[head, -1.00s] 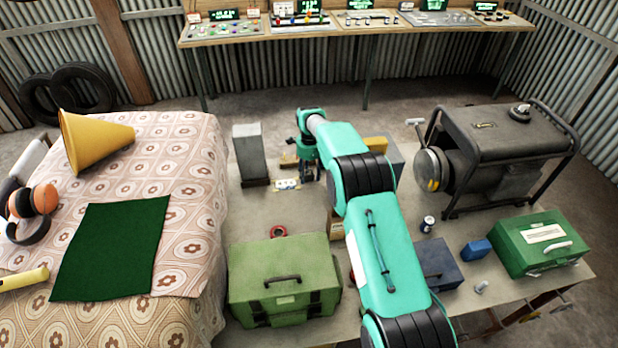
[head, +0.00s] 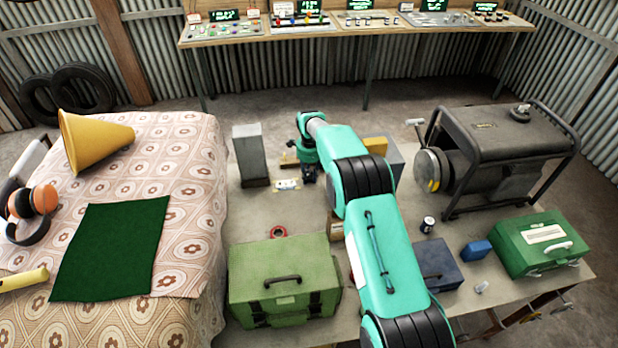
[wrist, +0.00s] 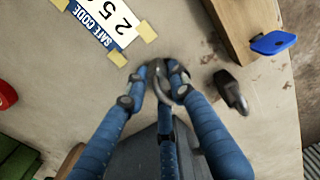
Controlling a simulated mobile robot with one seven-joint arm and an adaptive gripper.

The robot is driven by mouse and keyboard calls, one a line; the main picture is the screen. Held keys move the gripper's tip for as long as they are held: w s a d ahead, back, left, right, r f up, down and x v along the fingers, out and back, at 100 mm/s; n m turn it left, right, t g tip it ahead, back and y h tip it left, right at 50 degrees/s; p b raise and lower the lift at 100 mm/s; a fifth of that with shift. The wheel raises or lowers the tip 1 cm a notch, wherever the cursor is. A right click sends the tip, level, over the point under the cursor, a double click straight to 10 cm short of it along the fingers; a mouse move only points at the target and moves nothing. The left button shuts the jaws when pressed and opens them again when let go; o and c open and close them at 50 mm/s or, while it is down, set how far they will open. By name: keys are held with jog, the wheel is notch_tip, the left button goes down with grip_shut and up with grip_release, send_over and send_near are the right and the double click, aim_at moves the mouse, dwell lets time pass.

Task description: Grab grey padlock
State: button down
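My gripper (wrist: 166,72) has blue, dark-jointed fingers that draw close together over the bench. A curved grey metal loop (wrist: 180,94), which looks like the grey padlock's shackle, sits between the fingertips and seems pinched by them. The padlock's body is hidden by the fingers. A small dark object (wrist: 233,92), perhaps another lock, lies on the bench right of the fingers, apart from them. In the head view my gripper (head: 308,174) is small and dark, low over the bench near the safe-code label (head: 287,185), and the padlock cannot be made out.
A wooden block (wrist: 238,22) with a blue piece (wrist: 272,42) lies close by. A tall grey block (head: 250,157) stands left of the gripper. A green toolbox (head: 283,263) and red ring (head: 279,232) lie nearer. A generator (head: 500,150) stands right.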

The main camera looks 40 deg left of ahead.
aim_at(309, 175)
jog(key=shift+r, duration=0.2)
notch_tip(309, 175, up, 10)
jog(key=shift+f+p, duration=0.15)
jog(key=shift+p, duration=0.2)
dwell(0.3)
